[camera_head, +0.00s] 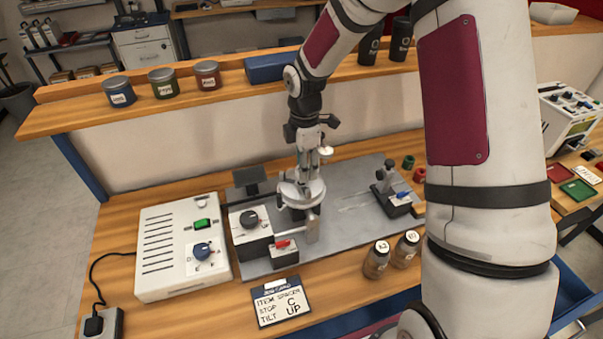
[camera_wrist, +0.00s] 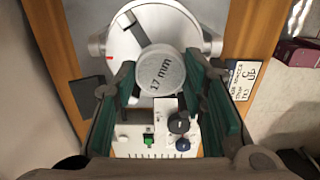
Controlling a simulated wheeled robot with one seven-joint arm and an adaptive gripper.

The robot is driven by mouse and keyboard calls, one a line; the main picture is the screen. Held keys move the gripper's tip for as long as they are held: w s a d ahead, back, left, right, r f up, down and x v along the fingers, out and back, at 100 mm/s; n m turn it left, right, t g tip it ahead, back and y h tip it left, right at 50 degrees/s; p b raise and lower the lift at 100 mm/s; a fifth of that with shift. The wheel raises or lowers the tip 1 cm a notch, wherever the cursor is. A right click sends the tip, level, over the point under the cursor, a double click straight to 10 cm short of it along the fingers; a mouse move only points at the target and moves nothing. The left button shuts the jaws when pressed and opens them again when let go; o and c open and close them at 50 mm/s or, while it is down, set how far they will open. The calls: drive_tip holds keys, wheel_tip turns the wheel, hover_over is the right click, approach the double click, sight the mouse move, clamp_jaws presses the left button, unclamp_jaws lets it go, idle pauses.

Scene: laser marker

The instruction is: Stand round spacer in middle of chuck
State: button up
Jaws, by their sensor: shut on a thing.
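The round spacer (camera_wrist: 166,84) is a grey disc marked "17 mm", seen face-on in the wrist view. My gripper (camera_wrist: 160,70) has its green-padded fingers on either side of it and is shut on it. The chuck (camera_wrist: 126,42) is a pale round plate behind the spacer in that view. In the head view my gripper (camera_head: 307,168) points down over the chuck (camera_head: 290,193) on the grey marker base. The spacer cannot be made out there. I cannot tell whether the spacer touches the chuck.
A job card (camera_head: 281,302) reads spacer, stop C, tilt up. A white control box (camera_head: 183,246) with a green switch stands left. A blue-levered stop (camera_head: 397,199) and two jars (camera_head: 377,259) are right.

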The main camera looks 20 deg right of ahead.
drive_tip(key=shift+w+a+f+p, duration=0.15)
drive_tip(key=shift+w+f+p, duration=0.1)
drive_tip(key=shift+f, duration=0.65)
drive_tip(key=shift+w+a+f+p, duration=0.1)
drive_tip(key=shift+a+f+p, duration=0.1)
drive_tip(key=shift+f, duration=0.7)
drive_tip(key=shift+d+f, duration=0.1)
drive_tip(key=shift+f, duration=0.05)
drive_tip(key=o, duration=0.9)
